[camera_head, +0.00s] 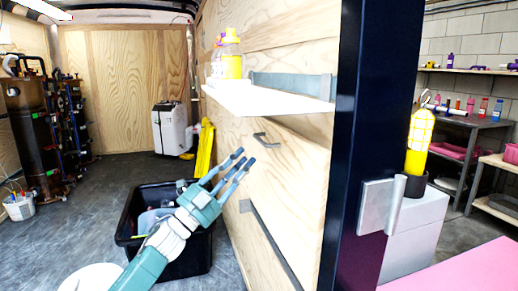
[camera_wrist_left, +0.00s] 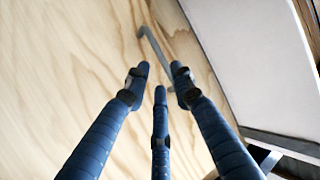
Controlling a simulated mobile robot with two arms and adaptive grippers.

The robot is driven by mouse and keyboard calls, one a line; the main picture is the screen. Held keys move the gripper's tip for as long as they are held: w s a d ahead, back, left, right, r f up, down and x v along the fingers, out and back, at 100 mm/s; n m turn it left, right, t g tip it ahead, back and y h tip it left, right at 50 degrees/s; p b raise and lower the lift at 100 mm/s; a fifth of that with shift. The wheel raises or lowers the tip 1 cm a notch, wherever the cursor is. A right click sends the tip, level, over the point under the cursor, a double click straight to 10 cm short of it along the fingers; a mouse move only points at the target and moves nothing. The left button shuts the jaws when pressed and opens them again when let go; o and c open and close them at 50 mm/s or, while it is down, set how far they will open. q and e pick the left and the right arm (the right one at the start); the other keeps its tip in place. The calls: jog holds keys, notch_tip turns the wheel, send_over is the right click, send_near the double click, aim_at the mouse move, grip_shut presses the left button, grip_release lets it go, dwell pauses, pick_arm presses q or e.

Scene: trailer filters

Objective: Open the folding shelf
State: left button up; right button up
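The folding shelf is a wooden panel (camera_head: 290,185) in the trailer's side wall, upright and flat against it as far as I can see. A grey bar handle (camera_head: 266,140) is on its upper part, and a grey strip (camera_head: 270,242) runs along the wall lower down. My left gripper (camera_head: 232,168) has its three fingers apart and empty, just left of and below the handle. In the left wrist view the fingertips (camera_wrist_left: 158,78) point at the handle (camera_wrist_left: 153,45), which lies beyond them; I cannot tell whether they touch. My right gripper is not in view.
A white shelf (camera_head: 268,101) with yellow-capped bottles (camera_head: 231,58) juts out above the handle. A black bin (camera_head: 196,257) stands on the floor below my left arm. A dark post (camera_head: 350,150) rises at the right. The trailer floor (camera_head: 110,190) is free further back.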

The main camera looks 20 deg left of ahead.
pick_arm(q)
jog(key=x, duration=0.7)
jog(key=shift+f, duration=0.1)
grip_shut()
